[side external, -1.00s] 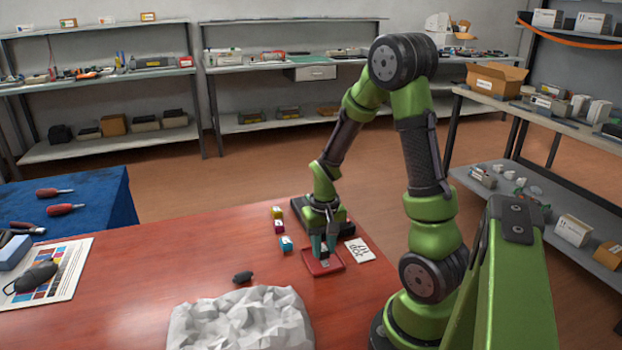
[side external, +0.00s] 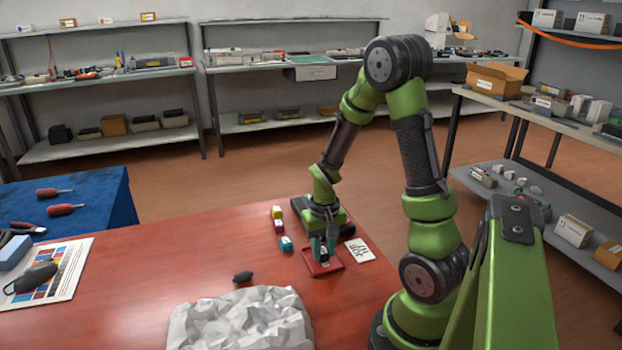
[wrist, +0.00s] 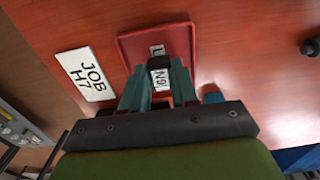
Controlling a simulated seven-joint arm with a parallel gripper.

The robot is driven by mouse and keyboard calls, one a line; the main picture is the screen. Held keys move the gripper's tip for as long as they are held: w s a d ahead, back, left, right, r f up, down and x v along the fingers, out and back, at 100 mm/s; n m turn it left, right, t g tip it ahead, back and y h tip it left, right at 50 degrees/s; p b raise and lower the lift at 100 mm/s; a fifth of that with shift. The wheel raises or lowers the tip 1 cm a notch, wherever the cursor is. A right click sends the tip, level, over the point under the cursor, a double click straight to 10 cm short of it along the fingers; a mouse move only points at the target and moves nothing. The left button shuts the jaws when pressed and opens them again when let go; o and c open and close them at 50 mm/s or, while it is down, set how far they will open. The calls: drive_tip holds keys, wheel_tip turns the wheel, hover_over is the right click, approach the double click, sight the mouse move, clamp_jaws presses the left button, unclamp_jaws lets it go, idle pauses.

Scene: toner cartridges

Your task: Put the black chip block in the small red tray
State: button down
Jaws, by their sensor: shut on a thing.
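The small red tray (side external: 334,266) lies on the red-brown table, below my gripper (side external: 323,258). In the wrist view the tray (wrist: 130,45) spreads out beyond the fingertips. The block is over the inside of the tray. The fingers hide part of it, and I cannot tell whether it touches the tray floor. Part of the tray is hidden behind the fingers.
A white card (side external: 360,249) lies right of the tray. Yellow (side external: 277,211), magenta (side external: 280,226) and cyan (side external: 286,243) blocks stand to its left. A dark flat object (side external: 347,229) lies behind. A black bulb (side external: 243,277) and a crumpled grey-white mass (side external: 240,320) are nearer the camera.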

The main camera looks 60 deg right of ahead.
drive_tip(key=c, duration=0.8)
unclamp_jaws()
drive_tip(key=shift+r, duration=2.15)
